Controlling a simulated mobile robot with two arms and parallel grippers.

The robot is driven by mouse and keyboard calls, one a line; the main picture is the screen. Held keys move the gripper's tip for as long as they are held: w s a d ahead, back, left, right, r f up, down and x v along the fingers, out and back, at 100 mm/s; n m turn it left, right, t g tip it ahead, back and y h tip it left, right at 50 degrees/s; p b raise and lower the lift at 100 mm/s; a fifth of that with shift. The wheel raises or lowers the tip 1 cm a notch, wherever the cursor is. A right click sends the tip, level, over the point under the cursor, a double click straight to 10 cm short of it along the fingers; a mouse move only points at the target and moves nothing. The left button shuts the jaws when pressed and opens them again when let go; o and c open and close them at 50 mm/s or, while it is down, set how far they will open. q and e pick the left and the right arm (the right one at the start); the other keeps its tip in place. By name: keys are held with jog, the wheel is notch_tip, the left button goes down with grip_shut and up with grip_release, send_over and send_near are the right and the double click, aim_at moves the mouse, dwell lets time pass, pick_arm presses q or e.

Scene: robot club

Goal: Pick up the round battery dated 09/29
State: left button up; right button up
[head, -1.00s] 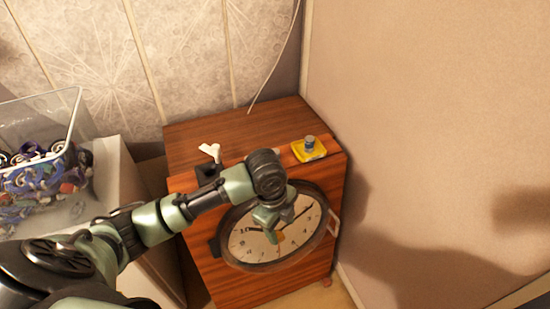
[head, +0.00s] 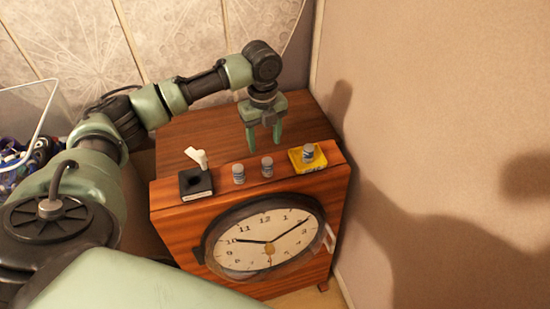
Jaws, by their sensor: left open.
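Three small round grey batteries stand on top of a wooden clock cabinet. The left battery (head: 238,174) and the middle battery (head: 267,167) stand on the bare wood near the front edge. The right battery (head: 308,153) stands on a yellow pad (head: 296,162). The dates on them are too small to read, so I cannot tell which is 09/29. My left gripper (head: 264,146) is open and empty, pointing down behind and above the left and middle batteries. My right gripper is not in view.
A black box (head: 195,184) with a white switch-like piece (head: 197,158) stands left of the batteries. A clock face (head: 265,243) fills the cabinet's front. A wall (head: 430,90) rises close on the right. A clear bin (head: 22,150) of clutter is at far left.

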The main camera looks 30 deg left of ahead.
aim_at(267, 161)
pick_arm(q)
jog(key=shift+s+d+f+p, duration=0.2)
jog(key=shift+s+f+p, duration=0.1)
jog(key=shift+s+f, duration=0.25)
jog(key=shift+s+d+f+p, duration=0.15)
jog(key=shift+s+f+p, duration=0.15)
jog(key=shift+f, duration=0.3)
jog(key=f, duration=0.3)
jog(key=shift+w+d+p, duration=0.25)
jog(key=shift+w+p, duration=0.1)
jog(key=shift+f, duration=0.6)
grip_shut()
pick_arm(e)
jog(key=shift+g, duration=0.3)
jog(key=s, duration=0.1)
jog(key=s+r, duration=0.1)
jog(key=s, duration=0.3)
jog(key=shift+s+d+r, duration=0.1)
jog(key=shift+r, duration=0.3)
